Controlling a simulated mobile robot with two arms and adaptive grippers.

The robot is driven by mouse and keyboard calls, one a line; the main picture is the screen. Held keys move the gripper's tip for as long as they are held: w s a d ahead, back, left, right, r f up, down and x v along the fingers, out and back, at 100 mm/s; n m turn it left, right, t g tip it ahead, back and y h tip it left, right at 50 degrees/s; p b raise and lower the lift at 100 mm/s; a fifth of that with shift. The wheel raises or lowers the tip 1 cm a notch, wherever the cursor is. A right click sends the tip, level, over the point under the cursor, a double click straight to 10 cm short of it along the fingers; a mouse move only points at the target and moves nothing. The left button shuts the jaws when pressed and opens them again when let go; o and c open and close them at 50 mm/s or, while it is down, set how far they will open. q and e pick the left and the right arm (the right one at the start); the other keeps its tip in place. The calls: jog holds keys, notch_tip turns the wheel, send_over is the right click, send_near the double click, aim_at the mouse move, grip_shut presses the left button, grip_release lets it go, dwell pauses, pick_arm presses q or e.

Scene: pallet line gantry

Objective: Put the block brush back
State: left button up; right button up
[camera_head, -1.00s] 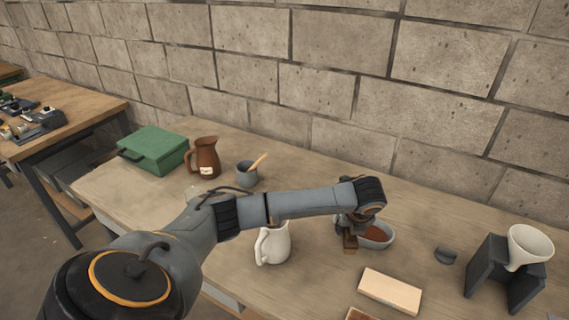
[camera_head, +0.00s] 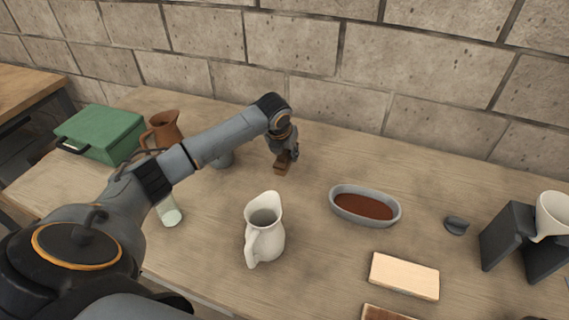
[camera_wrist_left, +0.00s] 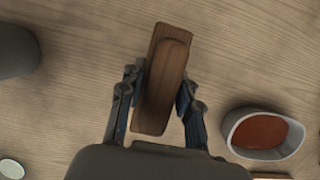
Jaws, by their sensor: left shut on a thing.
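My left gripper (camera_head: 287,154) is shut on the block brush (camera_head: 282,168), a small brown wooden block. It holds the brush above the bare table behind the white jug, to the left of the oval dish. In the left wrist view the brush (camera_wrist_left: 161,80) sits between the two fingers of the gripper (camera_wrist_left: 160,88), its long side running roughly up the picture. I cannot tell its exact height above the table. My right gripper is in neither view.
An oval grey dish (camera_head: 337,212) holds reddish-brown stuff. A white jug (camera_head: 266,232), glass (camera_head: 170,213), brown jug (camera_head: 165,128), partly hidden grey cup (camera_head: 222,160) and green case (camera_head: 100,132) stand around. A pale block (camera_head: 404,276) lies at front right. Table behind the dish is clear.

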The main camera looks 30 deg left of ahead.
pick_arm(q)
jog(key=shift+f, duration=0.75)
notch_tip(320, 180, down, 3)
jog(key=shift+f+p, duration=0.1)
jog(key=shift+p, duration=0.35)
jog(key=shift+a+f, duration=0.1)
jog(key=shift+f, duration=0.15)
jog(key=o, duration=1.1)
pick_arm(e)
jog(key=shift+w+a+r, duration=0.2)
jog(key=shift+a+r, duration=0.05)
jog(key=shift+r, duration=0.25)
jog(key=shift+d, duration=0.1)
